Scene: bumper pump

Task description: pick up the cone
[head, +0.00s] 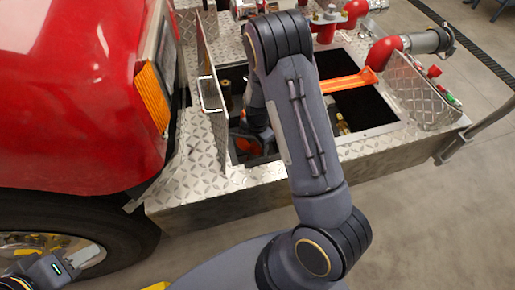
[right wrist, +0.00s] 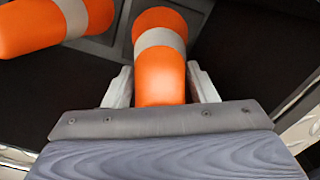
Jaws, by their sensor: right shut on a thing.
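In the right wrist view an orange cone with a pale band (right wrist: 160,62) lies between the two fingers of my right gripper (right wrist: 161,86), which is shut on it. A second orange cone with a white band (right wrist: 48,24) is at the upper left, apart from the gripper. In the head view an orange cone (head: 345,82) lies across the open compartments of the truck's deck. My right arm reaches into the left compartment and largely hides its gripper, with some orange showing there. My left gripper (head: 45,271) is at the lower left, its fingers unclear.
The diamond-plate deck (head: 215,182) surrounds the dark compartments. A raised metal flap (head: 209,75) stands on the left, and another plate (head: 415,92) on the right. Red pipe fittings (head: 383,51) are behind. The red truck body (head: 75,100) and wheel fill the left. Floor is clear at lower right.

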